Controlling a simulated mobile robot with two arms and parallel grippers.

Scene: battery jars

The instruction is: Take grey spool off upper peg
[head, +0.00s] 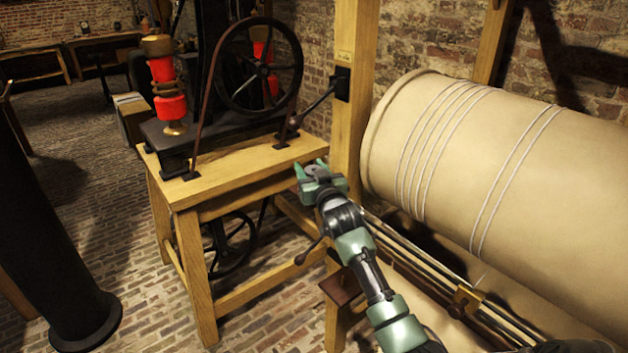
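My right gripper (313,171), with green fingers, is near the middle of the view, in front of the wooden post and beside the right end of the machine table. A small dark grey part shows at its fingers. I cannot tell whether this is the grey spool or part of the gripper, nor whether the fingers are closed on it. I cannot make out the grey spool or the upper peg for sure anywhere else. My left gripper is not in view.
The wooden post (356,130) carries a black lever box (342,83). A big cream drum (520,190) wound with cord fills the right. A wooden table (230,170) bears a machine with a black wheel (259,67). A black column (45,240) stands left. Brick floor between is clear.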

